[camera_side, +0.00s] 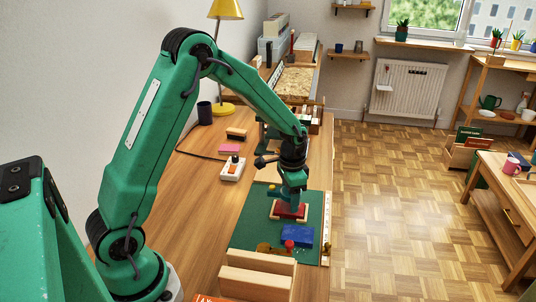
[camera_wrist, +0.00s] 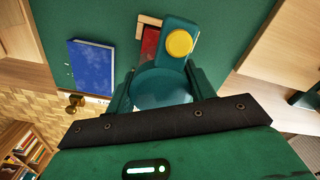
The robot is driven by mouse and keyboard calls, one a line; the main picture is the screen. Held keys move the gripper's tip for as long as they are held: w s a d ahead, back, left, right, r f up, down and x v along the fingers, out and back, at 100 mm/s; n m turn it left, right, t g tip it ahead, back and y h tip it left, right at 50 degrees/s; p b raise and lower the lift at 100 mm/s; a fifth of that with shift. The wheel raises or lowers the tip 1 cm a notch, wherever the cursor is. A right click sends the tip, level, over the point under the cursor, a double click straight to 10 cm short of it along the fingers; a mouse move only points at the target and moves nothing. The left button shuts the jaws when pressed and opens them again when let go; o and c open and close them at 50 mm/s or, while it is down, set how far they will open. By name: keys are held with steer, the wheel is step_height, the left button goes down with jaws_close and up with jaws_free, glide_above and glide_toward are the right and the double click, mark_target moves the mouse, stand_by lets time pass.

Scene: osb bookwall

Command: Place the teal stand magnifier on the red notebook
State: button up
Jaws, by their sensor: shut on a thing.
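My gripper (camera_side: 291,192) points down over the green mat and is shut on the teal stand magnifier. In the wrist view the magnifier's round teal body (camera_wrist: 160,88) sits between my fingers, with a teal arm and yellow disc (camera_wrist: 180,43) reaching away. The yellow disc also shows just left of my gripper in the side view (camera_side: 271,187). The red notebook (camera_side: 288,212) lies directly below my gripper, on or against a pale wooden piece. In the wrist view the notebook (camera_wrist: 150,45) is partly hidden by the magnifier. I cannot tell whether the two touch.
A blue book (camera_side: 297,235) lies on the green mat (camera_side: 246,232) near the red notebook. A small red object (camera_side: 289,246) and a wooden block (camera_side: 258,276) are in front. The mat's left part is clear.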

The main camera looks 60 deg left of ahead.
steer(key=shift+f, duration=0.1)
steer(key=o, duration=1.1)
step_height(320, 180, up, 12)
steer(key=shift+f, duration=0.1)
steer(key=shift+r, duration=0.25)
steer(key=shift+r, duration=0.1)
